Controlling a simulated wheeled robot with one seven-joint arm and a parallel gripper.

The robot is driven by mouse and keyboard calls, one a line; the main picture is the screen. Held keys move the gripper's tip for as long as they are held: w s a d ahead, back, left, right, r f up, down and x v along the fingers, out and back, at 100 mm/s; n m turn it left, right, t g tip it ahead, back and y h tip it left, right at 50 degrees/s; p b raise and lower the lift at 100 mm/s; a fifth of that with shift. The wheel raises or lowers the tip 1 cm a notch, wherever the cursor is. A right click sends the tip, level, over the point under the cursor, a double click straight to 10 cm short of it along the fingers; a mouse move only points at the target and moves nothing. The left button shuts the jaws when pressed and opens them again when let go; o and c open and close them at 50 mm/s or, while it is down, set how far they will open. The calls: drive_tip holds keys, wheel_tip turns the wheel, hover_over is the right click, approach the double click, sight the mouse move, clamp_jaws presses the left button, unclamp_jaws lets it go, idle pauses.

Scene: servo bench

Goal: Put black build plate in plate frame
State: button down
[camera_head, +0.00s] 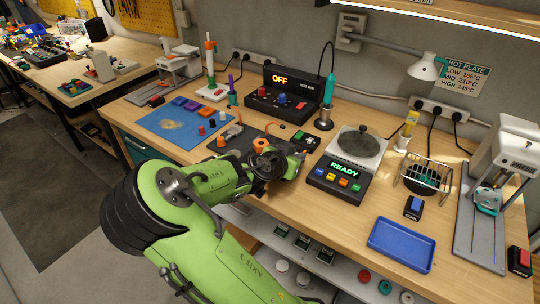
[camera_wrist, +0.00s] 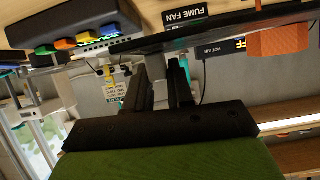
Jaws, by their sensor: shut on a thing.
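My gripper (camera_head: 297,158) is low over the front middle of the bench, left of the hot plate. In the wrist view the picture is upside down, and my gripper's two dark fingers (camera_wrist: 162,75) are close together. They meet a thin, flat dark plate, seen edge-on, which appears to be the black build plate (camera_wrist: 130,46). In the head view my gripper and arm mostly hide that plate. I cannot tell for certain which thing is the plate frame. A dark flat piece (camera_head: 228,141) lies left of my gripper, with orange items by it.
The hot plate (camera_head: 344,170) reads READY, right of my gripper. Further right are a wire rack (camera_head: 428,176), a blue tray (camera_head: 401,245) and a grey machine (camera_head: 485,210). The hot air station (camera_head: 283,96) and fume fan box (camera_head: 305,140) stand behind. Bare bench lies beside the blue tray.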

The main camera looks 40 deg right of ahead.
sight(292, 184)
wheel_tip(292, 184, down, 8)
drive_tip(key=shift+r+b, duration=0.2)
drive_tip(key=shift+b, duration=0.7)
drive_tip(key=shift+f, duration=0.2)
drive_tip(key=c, duration=1.3)
unclamp_jaws()
drive_tip(key=shift+r, duration=0.1)
drive_tip(key=shift+o, duration=0.2)
